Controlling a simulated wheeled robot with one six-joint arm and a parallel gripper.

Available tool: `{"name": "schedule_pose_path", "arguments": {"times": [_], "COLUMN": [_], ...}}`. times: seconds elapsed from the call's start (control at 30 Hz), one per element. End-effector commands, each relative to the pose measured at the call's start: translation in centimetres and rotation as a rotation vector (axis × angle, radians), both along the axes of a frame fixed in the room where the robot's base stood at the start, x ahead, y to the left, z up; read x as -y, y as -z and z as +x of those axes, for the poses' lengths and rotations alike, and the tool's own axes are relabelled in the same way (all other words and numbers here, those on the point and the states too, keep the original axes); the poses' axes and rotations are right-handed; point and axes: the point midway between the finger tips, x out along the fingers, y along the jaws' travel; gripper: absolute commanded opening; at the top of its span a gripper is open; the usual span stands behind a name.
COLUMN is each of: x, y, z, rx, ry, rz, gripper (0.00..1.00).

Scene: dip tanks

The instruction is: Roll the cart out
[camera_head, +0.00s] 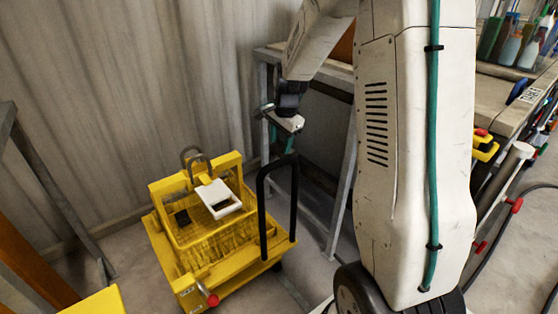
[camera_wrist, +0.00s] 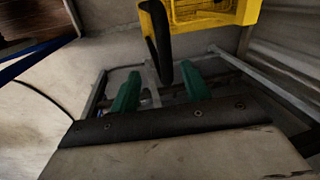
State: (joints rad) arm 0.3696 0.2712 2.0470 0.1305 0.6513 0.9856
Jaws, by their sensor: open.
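The yellow cart (camera_head: 218,281) stands on the floor by the corrugated wall in the head view. Its black upright handle (camera_head: 263,205) rises at its right side. My gripper (camera_head: 281,142) is above and near the handle's top, apart from it as far as I can tell. In the wrist view my gripper (camera_wrist: 159,72) has its green fingers spread with nothing held. The black handle (camera_wrist: 157,38) shows ahead of the fingertips, roughly in line with the gap. Part of the yellow cart (camera_wrist: 215,20) shows behind it.
On the cart is a yellow wire basket (camera_head: 190,232) with a grey hook and a white piece. A grey metal frame (camera_head: 343,200) stands close to the cart's right. A workbench (camera_head: 508,100) with bottles is at far right. Another metal frame leg (camera_head: 50,185) is at left.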

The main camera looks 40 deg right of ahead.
Motion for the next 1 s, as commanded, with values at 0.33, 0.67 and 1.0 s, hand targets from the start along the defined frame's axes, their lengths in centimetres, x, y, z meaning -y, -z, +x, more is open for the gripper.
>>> {"name": "schedule_pose_path", "arguments": {"times": [0.33,0.67,1.0], "x": [1.5,1.4,1.4], "y": [4.4,8.9,9.6], "z": [1.6,2.5,2.7], "rx": [0.0,0.001,0.004], "ry": [0.087,0.084,0.083], "rz": [0.014,0.014,0.013], "gripper": [0.47,0.47,0.47]}}
